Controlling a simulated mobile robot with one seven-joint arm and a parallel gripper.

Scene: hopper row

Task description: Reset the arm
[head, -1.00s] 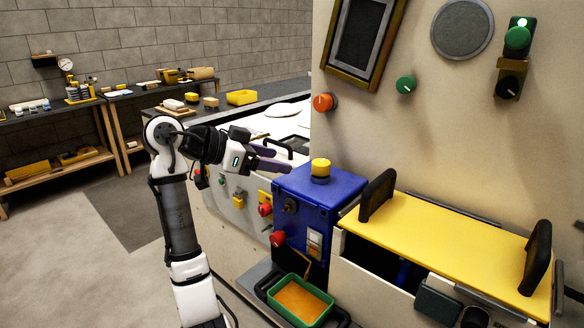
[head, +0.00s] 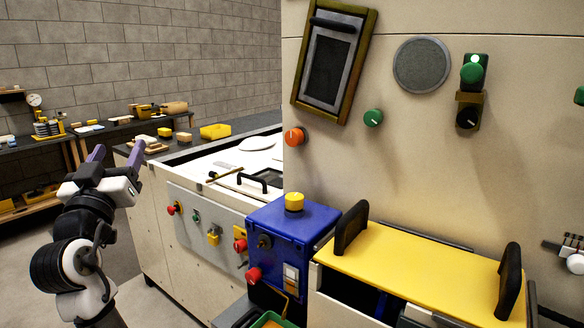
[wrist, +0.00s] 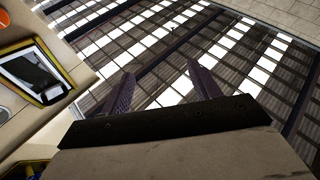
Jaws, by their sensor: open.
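My gripper (head: 115,158) is at the left of the head view, raised on the bent arm with its fingers pointing up. Its two purple fingers stand apart with nothing between them. In the wrist view the open fingers (wrist: 160,92) point up toward the glazed roof, and the gap between them is empty. The gripper is clear of the machines and touches nothing that I can see. The lower part of the arm is cut off by the picture's bottom edge.
A blue box (head: 290,235) with a yellow button stands right of the arm. Beside it is a yellow lid (head: 420,268) with two black handles. A tall panel (head: 390,150) with knobs rises behind. A workbench (head: 50,140) stands at the back left. Open floor lies left of the machines.

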